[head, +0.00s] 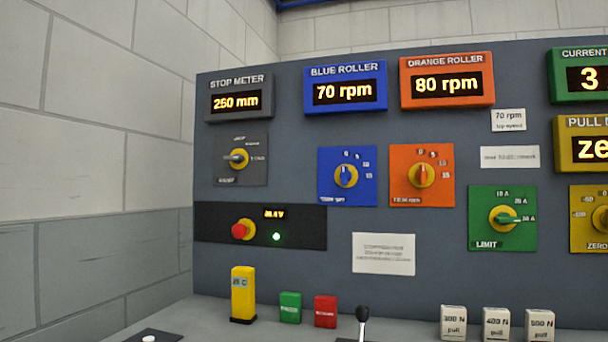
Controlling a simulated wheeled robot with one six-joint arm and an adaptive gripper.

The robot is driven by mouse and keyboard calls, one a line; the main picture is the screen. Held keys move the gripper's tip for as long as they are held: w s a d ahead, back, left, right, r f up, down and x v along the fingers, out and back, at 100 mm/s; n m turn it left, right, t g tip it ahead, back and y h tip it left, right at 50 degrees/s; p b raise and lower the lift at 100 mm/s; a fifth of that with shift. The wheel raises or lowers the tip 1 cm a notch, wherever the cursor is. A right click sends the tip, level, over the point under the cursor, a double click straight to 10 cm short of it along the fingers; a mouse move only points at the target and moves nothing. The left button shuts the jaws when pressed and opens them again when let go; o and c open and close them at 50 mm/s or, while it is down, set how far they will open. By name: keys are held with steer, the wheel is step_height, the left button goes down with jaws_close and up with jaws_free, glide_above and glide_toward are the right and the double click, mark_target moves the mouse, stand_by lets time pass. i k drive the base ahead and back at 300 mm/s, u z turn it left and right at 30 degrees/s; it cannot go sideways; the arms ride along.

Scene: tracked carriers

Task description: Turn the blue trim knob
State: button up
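The blue trim knob (346,175) is a yellow dial with a blue pointer on a square blue plate (328,189), in the middle of the dark grey panel. Its pointer looks roughly upright, near the "0" mark; the small scale figures are blurred. The blue roller display (345,90) above it reads 70 rpm. My gripper is not in the head view, so its place relative to the knob does not show.
An orange knob (421,174) sits close right of the blue one, under an 80 rpm display (447,83). A red button (242,229) is lower left. A yellow block (243,294), green block (290,307), red block (326,311) and black-knobbed lever (362,315) stand below.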

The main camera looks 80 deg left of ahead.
mark_target(346, 176)
steer(key=u, duration=1.35)
